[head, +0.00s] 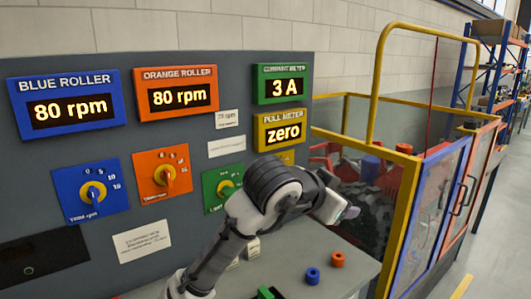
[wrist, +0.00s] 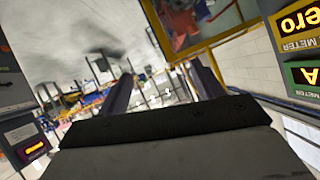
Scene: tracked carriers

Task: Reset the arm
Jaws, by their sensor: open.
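My arm (head: 265,195) reaches up in front of the grey control panel (head: 225,80), bent at a dark, ribbed joint. My gripper (head: 347,211) is at the right of the arm, above the grey bench top and in front of the yellow-framed enclosure. In the wrist view my gripper (wrist: 165,78) shows two dark fingers standing apart, with nothing held between them. The arm partly hides the green dial (head: 222,187) and the lower right of the panel.
Displays include the blue roller display (head: 66,106), orange roller display (head: 178,92), current meter (head: 284,84) and pull meter (head: 281,131). The yellow-framed enclosure (head: 403,215) stands close on the right.

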